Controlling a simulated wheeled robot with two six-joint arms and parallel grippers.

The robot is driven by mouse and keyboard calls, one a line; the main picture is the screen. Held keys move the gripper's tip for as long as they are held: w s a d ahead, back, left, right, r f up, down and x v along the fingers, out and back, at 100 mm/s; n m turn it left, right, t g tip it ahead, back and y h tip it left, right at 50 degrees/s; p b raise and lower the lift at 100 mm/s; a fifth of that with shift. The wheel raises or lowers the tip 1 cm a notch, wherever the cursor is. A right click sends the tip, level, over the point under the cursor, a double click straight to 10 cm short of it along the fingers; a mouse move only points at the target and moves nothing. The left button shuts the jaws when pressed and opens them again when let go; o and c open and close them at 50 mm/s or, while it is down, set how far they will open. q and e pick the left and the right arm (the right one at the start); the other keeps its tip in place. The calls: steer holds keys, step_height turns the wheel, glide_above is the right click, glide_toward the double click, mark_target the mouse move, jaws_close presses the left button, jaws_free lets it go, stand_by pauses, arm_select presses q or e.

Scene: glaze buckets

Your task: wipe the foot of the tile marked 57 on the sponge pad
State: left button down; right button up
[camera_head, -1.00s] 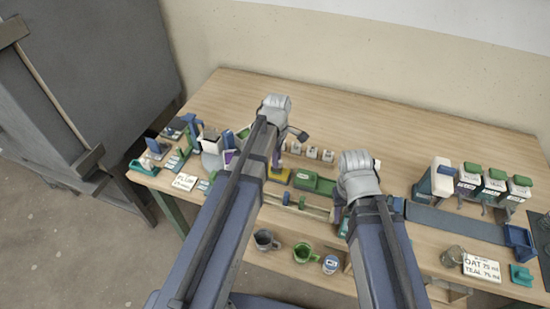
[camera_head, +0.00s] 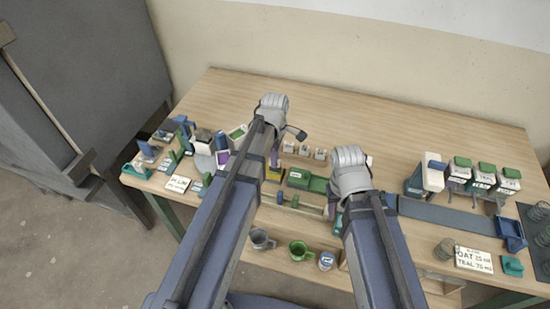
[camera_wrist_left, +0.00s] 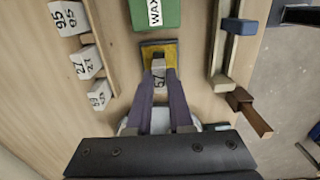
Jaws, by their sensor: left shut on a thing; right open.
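The tile marked 57 (camera_wrist_left: 158,76) is pale grey. It is held between the purple fingertips of my left gripper (camera_wrist_left: 160,84), which is shut on it. The tile is over the near part of the yellow sponge pad (camera_wrist_left: 147,54), which has a dark edge. I cannot tell whether the tile's foot touches the pad. In the head view my left gripper (camera_head: 275,158) is mostly behind its arm, and the pad (camera_head: 273,173) shows just beside it; the tile is hidden there. My right gripper (camera_head: 335,200) is open, partly hidden under its wrist.
A green WAX box (camera_wrist_left: 172,14) stands just beyond the pad. Tiles marked 95 (camera_wrist_left: 67,17) and 27 (camera_wrist_left: 85,62) and another stand left of it. A wooden rail with a blue block (camera_wrist_left: 239,26) lies right.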

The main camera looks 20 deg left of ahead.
arm_select(q)
steer(key=shift+r+p, duration=2.55)
steer(key=shift+r, duration=0.25)
arm_select(e)
steer(key=shift+r, duration=2.8)
